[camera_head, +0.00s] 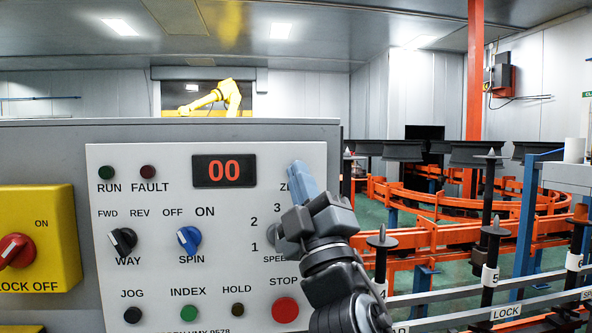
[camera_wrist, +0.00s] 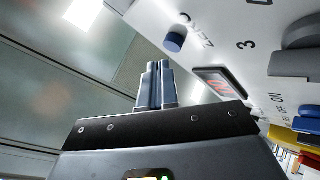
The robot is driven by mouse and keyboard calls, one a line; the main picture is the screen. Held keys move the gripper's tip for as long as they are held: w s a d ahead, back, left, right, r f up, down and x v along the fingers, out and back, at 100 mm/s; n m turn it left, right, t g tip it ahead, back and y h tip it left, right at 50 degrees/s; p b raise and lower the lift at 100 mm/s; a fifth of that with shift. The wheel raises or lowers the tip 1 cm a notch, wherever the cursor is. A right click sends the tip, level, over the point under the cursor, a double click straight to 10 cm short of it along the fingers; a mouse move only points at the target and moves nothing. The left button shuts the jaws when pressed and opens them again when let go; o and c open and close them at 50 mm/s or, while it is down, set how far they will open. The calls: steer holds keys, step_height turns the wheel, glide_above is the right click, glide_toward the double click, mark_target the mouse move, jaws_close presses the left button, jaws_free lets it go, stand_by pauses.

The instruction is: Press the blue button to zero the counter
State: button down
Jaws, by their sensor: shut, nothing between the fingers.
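The control panel (camera_head: 140,240) carries a counter (camera_head: 224,171) that reads 00 in red digits. The counter also shows at a slant in the wrist view (camera_wrist: 217,82). The blue button (camera_wrist: 175,42) is a short round cap on the panel in the wrist view, beside lettering that looks like ZERO. In the head view my gripper hides it, and only "ZE" of its label shows. My gripper (camera_head: 297,168) is shut and empty in front of the panel's upper right. In the wrist view its fingertips (camera_wrist: 158,66) appear below and left of the button, with a visible gap.
The SPIN knob (camera_head: 188,240) is also blue. A red STOP button (camera_head: 285,310) lies below my gripper. A yellow lock-off box (camera_head: 40,238) with a red knob stands at left. Orange rails (camera_head: 440,235) and spindles (camera_head: 490,220) stand to the right.

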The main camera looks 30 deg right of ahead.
steer(key=shift+s+a+p, duration=0.1)
steer(key=shift+s+a, duration=0.15)
steer(key=shift+s, duration=0.55)
steer(key=shift+s+a+p, duration=0.15)
steer(key=shift+s+a, duration=0.1)
steer(key=shift+s, duration=0.5)
steer(key=shift+s+a+p, duration=0.1)
steer(key=shift+s+a, duration=0.15)
steer(key=shift+s, duration=0.55)
steer(key=s+f+m+g+y, duration=0.1)
steer(key=s+f+g, duration=0.1)
steer(key=s+f, duration=0.5)
steer(key=s+a+f+m+g+y, duration=0.1)
steer(key=s+f+m+g, duration=0.15)
steer(key=f, duration=0.75)
steer(key=s+f+m+g+y, duration=0.1)
steer(key=s+f+g, duration=0.1)
steer(key=s+f, duration=0.5)
steer(key=s+f+m+g, duration=0.2)
steer(key=s+f, duration=0.3)
steer(key=s, duration=0.6)
steer(key=s+d+f+m+g, duration=0.1)
steer(key=s+f+m+g, duration=0.2)
steer(key=s, duration=0.8)
step_height(320, 180, down, 2)
steer(key=shift+d+f+m, duration=0.1)
steer(key=shift+d+m, duration=0.2)
steer(key=shift+m, duration=0.45)
